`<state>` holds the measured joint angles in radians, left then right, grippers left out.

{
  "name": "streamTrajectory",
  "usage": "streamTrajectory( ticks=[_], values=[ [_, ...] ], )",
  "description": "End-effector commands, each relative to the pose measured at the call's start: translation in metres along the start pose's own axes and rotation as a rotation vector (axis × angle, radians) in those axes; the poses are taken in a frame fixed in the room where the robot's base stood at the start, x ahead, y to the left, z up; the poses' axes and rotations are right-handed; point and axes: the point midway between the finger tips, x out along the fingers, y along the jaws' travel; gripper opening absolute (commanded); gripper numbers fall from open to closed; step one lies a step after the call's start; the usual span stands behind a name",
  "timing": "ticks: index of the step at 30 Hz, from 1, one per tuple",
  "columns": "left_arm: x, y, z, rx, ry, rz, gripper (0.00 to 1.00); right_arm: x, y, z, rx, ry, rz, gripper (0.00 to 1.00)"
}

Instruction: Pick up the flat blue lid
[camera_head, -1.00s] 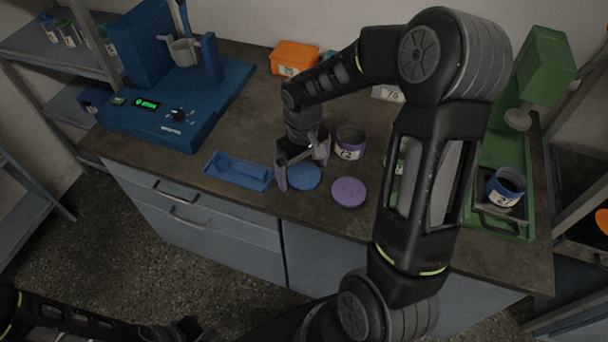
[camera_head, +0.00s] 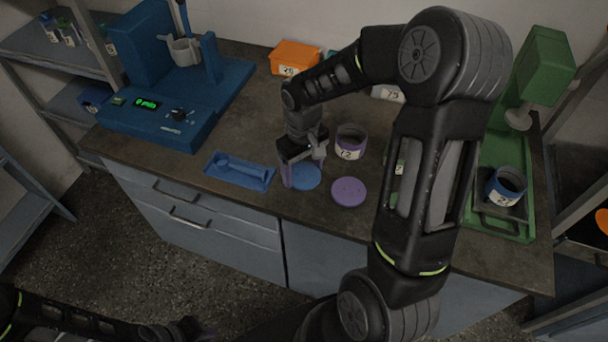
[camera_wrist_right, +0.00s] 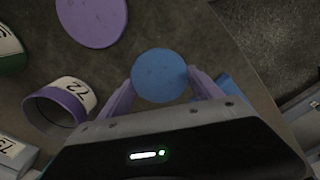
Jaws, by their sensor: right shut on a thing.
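The flat blue lid (camera_head: 307,178) is a round disc on the bench near its front edge. My right gripper (camera_head: 303,170) comes down over it from behind, with a finger at each side. In the right wrist view the blue lid (camera_wrist_right: 160,75) sits between the two purple-grey fingers of my right gripper (camera_wrist_right: 160,78), which are shut on its edges. I cannot see any clear gap under the lid. My left gripper (camera_head: 188,331) is at the bottom edge of the head view, away from the bench, and its fingers are not clear.
A purple lid (camera_head: 349,191) lies just right of the blue lid. A purple-rimmed jar (camera_head: 351,141) stands behind. A blue tray (camera_head: 240,171) is to the left. A blue machine (camera_head: 165,115) stands at far left, a green machine (camera_head: 530,90) at right.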

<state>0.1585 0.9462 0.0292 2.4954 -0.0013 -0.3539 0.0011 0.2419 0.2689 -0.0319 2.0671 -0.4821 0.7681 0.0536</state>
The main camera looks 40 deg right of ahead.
Motion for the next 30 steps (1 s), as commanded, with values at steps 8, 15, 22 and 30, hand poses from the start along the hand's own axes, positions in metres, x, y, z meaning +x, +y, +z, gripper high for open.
streamTrajectory(
  ticks=[8,15,22,30],
  values=[
    [0.000,0.000,0.000,0.000,0.000,0.000,0.13,-0.001,0.000,0.000,0.000,0.001,0.000,0.36],
    [0.002,-0.001,0.000,0.000,0.000,0.000,0.13,-0.026,0.000,-0.001,0.002,0.004,0.001,0.36],
    [0.005,-0.002,0.000,0.000,0.000,0.000,0.13,-0.071,0.000,-0.001,0.001,0.006,0.001,0.36],
    [0.007,-0.003,0.000,0.000,0.001,0.000,0.13,-0.100,0.000,0.000,-0.001,0.001,0.000,0.36]
  ],
)
